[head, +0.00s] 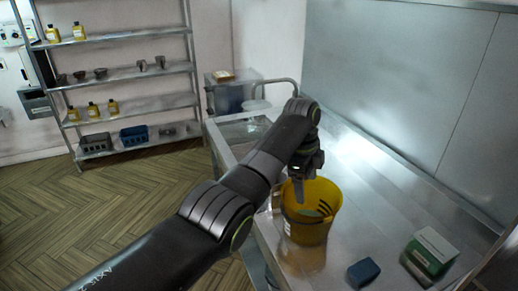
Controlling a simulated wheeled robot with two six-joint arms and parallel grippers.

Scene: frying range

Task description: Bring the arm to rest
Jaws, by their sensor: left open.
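My left arm reaches in from the bottom left over the steel counter. My left gripper (301,184) points down at the back left rim of a yellow bucket (308,228). The gripper is open; its fingertips overlap the bucket's mouth in the picture, and I cannot tell whether they touch it. The bucket stands upright on the counter and something pale shows inside it. My right gripper does not show.
The steel counter (385,185) has a back wall panel. A blue block (363,272) and a green and white box (430,254) lie right of the bucket. A metal shelf rack (130,70) with bottles and bins stands at the far left. The wooden floor there is clear.

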